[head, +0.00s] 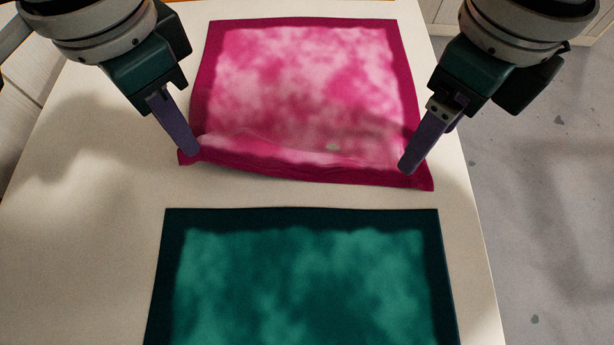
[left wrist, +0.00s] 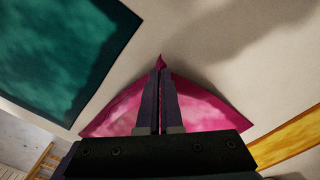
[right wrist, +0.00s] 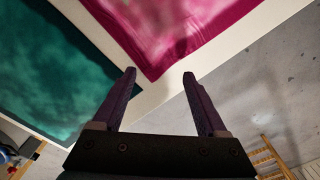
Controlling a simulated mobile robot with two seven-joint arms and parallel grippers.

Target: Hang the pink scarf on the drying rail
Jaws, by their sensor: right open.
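The pink scarf (head: 305,85) lies on the table, with a darker magenta border and a raised fold along its near edge. My left gripper (head: 192,150) is at the scarf's near left corner. In the left wrist view its fingers (left wrist: 161,75) are closed together, with a pinched tip of the scarf (left wrist: 115,112) showing between and beyond them. My right gripper (head: 405,170) is over the near right corner. In the right wrist view its fingers (right wrist: 160,75) are apart, with the scarf corner (right wrist: 155,65) between and beyond them. The drying rail is not clearly visible.
A teal scarf (head: 305,285) lies flat on the pale table (head: 80,240), nearer to me. A bare strip of table separates the two scarves. The table's right edge is close to my right gripper, with grey floor (head: 550,220) beyond. A wooden rack-like thing (right wrist: 268,158) shows in the right wrist view.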

